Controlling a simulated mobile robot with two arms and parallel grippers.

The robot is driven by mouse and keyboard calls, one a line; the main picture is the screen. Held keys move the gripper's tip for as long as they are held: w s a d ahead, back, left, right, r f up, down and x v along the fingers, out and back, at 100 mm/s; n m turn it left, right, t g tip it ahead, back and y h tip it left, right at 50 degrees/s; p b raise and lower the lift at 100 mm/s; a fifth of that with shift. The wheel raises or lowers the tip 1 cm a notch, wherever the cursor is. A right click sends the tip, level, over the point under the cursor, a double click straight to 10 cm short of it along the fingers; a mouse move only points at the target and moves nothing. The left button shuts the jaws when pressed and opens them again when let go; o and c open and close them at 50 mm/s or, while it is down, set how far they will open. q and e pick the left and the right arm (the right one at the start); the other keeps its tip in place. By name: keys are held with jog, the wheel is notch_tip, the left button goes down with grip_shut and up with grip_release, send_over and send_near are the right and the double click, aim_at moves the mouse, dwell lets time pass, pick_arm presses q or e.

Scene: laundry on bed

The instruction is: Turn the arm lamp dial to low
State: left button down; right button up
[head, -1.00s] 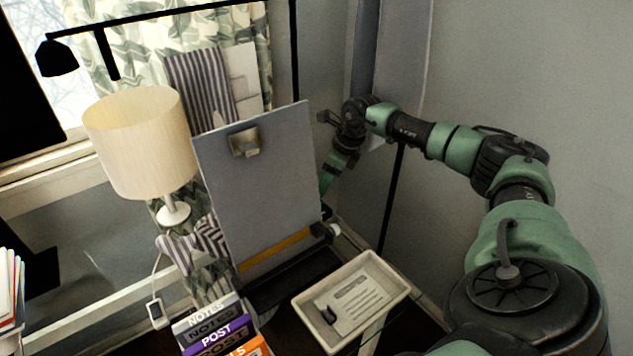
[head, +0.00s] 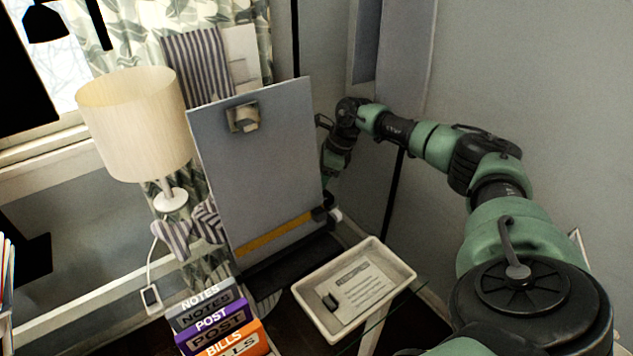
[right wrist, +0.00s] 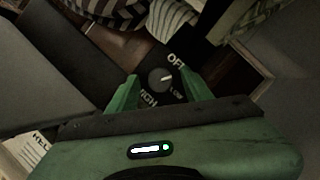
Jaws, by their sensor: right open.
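The dial (right wrist: 159,78) is a small round grey knob on a black plate in the right wrist view. White lettering around it reads OFF at upper right, with partly covered labels at lower right and below. Its white pointer mark points right, roughly between OFF and the lower-right label. My right gripper (right wrist: 158,75) is open, with one green finger on each side of the dial; I cannot tell whether they touch it. In the head view the grey board hides this gripper and the dial. The black arm lamp's head (head: 45,23) hangs at upper left. My left gripper is not in view.
The upright grey board (head: 260,180) stands left of my right arm. A cream table lamp (head: 135,120) is further left. A white tray (head: 400,278) with a card and stacked boxes (head: 215,320) are in front. A striped cloth (right wrist: 175,20) lies beyond the dial.

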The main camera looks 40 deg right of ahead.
jog(key=shift+f, duration=0.1)
grip_shut()
jog(key=m+p, duration=0.1)
jog(key=m+t+h+p, duration=0.1)
jog(key=m+p, duration=0.1)
jog(key=shift+a+r, duration=0.15)
jog(key=shift+r, duration=0.05)
jog(key=shift+m+h+p, duration=0.3)
jog(key=shift+m+p, duration=0.5)
jog(key=shift+m, duration=0.3)
jog(key=shift+f+m+h+p, duration=0.1)
jog(key=shift+m+h+p, duration=0.4)
jog(key=shift+m, duration=0.4)
jog(key=shift+t, duration=0.3)
